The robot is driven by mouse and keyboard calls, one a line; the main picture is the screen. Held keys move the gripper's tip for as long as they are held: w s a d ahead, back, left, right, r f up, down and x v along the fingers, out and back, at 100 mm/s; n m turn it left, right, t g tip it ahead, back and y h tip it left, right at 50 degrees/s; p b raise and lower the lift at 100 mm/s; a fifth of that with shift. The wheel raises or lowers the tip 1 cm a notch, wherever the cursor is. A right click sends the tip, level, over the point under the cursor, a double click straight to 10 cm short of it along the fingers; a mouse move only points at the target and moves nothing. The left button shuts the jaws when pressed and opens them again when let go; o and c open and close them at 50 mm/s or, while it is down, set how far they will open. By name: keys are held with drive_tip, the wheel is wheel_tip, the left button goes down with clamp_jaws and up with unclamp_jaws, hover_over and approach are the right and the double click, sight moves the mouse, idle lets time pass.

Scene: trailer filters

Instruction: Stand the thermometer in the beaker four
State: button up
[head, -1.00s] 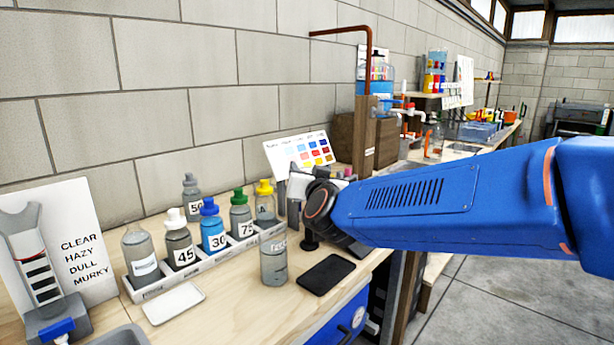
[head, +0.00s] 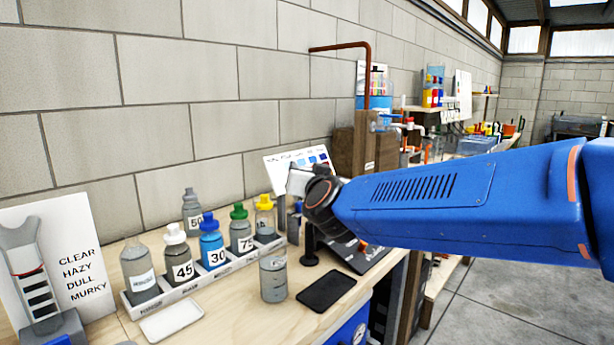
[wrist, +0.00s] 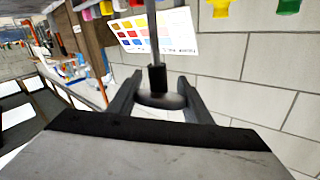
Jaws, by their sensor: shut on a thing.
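My gripper (wrist: 158,92) shows in the wrist view with its two dark fingers on either side of a dark rounded piece. A thin grey rod with a black collar, seemingly the thermometer (wrist: 154,45), runs from there to the top of the picture. In the head view my wrist hides the fingers and most of what they hold, above the bench behind the beaker. A clear beaker (head: 273,280) stands upright on the bench, left of and below my wrist, apart from it. Its marking is too blurred to read, so I cannot confirm it is four.
A white rack (head: 205,275) with several numbered bottles stands left of the beaker. A black pad (head: 326,291) lies at its right. A black stand (head: 310,240) is behind. A colour chart (head: 300,160) and a copper pipe (head: 368,80) are farther back.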

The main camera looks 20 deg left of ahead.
drive_tip(key=shift+r, duration=1.95)
